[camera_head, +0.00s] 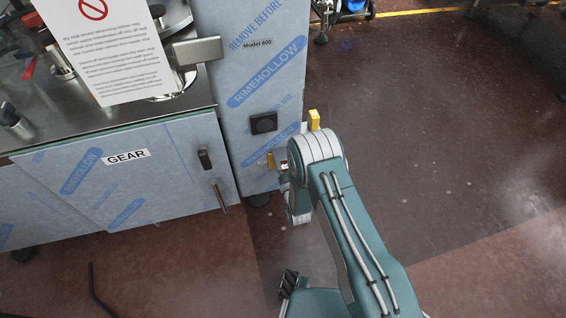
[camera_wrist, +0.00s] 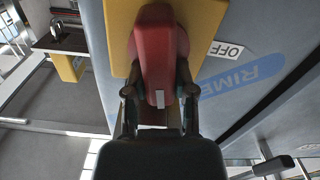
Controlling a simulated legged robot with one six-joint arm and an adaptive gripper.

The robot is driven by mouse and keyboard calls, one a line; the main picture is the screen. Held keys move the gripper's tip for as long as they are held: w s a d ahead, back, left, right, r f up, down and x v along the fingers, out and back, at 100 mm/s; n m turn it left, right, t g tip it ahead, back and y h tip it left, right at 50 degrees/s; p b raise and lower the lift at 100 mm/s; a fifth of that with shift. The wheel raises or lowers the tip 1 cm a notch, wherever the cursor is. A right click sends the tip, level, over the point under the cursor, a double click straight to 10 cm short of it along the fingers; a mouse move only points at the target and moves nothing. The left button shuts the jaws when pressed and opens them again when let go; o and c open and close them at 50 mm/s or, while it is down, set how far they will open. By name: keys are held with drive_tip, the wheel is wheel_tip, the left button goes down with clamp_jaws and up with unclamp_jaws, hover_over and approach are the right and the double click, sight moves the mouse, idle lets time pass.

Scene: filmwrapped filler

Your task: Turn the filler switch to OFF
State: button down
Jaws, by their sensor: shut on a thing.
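The filler switch has a red handle (camera_wrist: 158,50) on a yellow plate (camera_wrist: 120,35), seen close up in the wrist view. A short pale mark shows on the handle near my gripper. A white OFF label (camera_wrist: 226,50) is on the panel to the right of the handle. My gripper (camera_wrist: 158,104) has one finger on each side of the red handle and is shut on it. In the head view, a bit of yellow (camera_head: 270,160) shows low on the blue-filmed cabinet, beside my arm. My arm hides the red handle and most of the gripper there.
The filmed cabinet (camera_head: 262,80) carries a black square fitting (camera_head: 263,123) above the switch area. A printed sign (camera_head: 118,50) stands on the steel top. The floor at right is largely clear.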

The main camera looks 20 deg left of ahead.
drive_tip(key=n, duration=0.4)
drive_tip(key=shift+s+a+f+n, duration=0.1)
drive_tip(key=shift+s+a+n, duration=0.05)
drive_tip(key=shift+a+n, duration=0.2)
drive_tip(key=n, duration=0.3)
drive_tip(key=shift+s+a+f+n, duration=0.1)
drive_tip(key=shift+a+f+n, duration=0.15)
drive_tip(key=shift+n, duration=0.1)
drive_tip(key=shift+s+a+f+n, duration=0.1)
drive_tip(key=shift+f+n, duration=0.1)
drive_tip(key=shift+n, duration=1)
drive_tip(key=shift+f+n, duration=0.15)
drive_tip(key=shift+n, duration=1.05)
drive_tip(key=shift+s+a+f+n, duration=0.1)
drive_tip(key=shift+f+n, duration=0.1)
drive_tip(key=shift+n, duration=1)
drive_tip(key=shift+c, duration=2.2)
unclamp_jaws()
drive_tip(key=shift+f, duration=0.1)
drive_tip(key=shift+a, duration=0.1)
